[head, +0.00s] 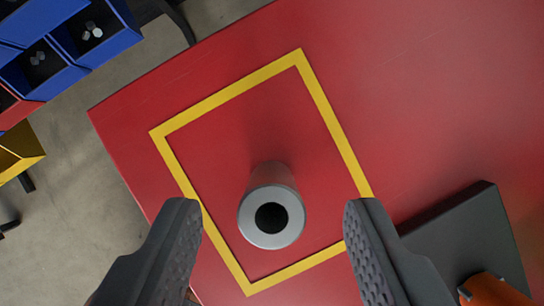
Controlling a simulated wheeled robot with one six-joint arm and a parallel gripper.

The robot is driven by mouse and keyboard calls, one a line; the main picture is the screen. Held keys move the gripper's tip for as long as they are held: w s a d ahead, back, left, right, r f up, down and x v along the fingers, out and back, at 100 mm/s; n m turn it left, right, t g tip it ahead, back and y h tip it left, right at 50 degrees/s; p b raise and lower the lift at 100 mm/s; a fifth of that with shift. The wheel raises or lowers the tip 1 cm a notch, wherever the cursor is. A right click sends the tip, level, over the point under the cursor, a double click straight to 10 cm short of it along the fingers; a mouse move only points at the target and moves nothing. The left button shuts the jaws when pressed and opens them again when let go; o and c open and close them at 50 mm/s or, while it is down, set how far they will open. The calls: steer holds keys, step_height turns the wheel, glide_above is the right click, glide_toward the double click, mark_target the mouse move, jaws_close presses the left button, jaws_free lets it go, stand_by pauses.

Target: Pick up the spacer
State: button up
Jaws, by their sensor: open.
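The spacer (272,240) is a grey metal cylinder with a dark round hole in its top. It stands upright on a red surface, inside a yellow rectangular outline (226,92). My gripper (274,222) is open, with one dark textured finger on each side of the spacer. Clear gaps show between the spacer and both fingers in the picture. The view is from above, so I cannot tell how far the fingertips are above the red surface.
The red surface (440,90) is bare at the upper right. A dark grey block or plate (462,235) with an orange part (492,290) lies at the lower right. Blue bins (95,30) with small metal parts and a yellow bin (20,150) stand beyond the left edge.

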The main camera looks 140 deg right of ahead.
steer(key=x, duration=0.2)
steer(key=shift+w+a+f, duration=0.1)
steer(key=shift+w+f, duration=0.05)
steer(key=shift+f, duration=0.2)
jaws_close()
